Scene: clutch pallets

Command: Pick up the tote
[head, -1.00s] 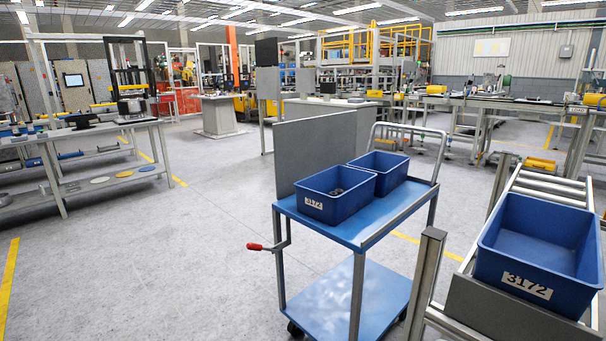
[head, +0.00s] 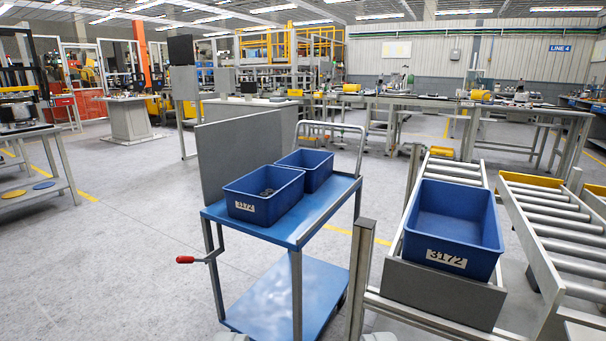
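Three blue totes show in the head view. One tote (head: 470,262), labelled 3172, sits on a roller conveyor (head: 448,169) at the right, behind a grey end plate (head: 440,298); its inside looks empty. A second tote (head: 240,208) stands at the front of a blue cart's top shelf (head: 318,213), with some dark parts inside; its label is hard to read. A third tote (head: 318,172) stands behind it on the same shelf, its contents hidden.
The cart has a grey upright panel (head: 240,160), a red-tipped lever (head: 186,259) sticking out left, and a lower shelf (head: 285,295). A second roller conveyor (head: 560,225) stands at the right. A metal post (head: 361,275) separates cart and conveyor. Floor (head: 110,250) at left is clear.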

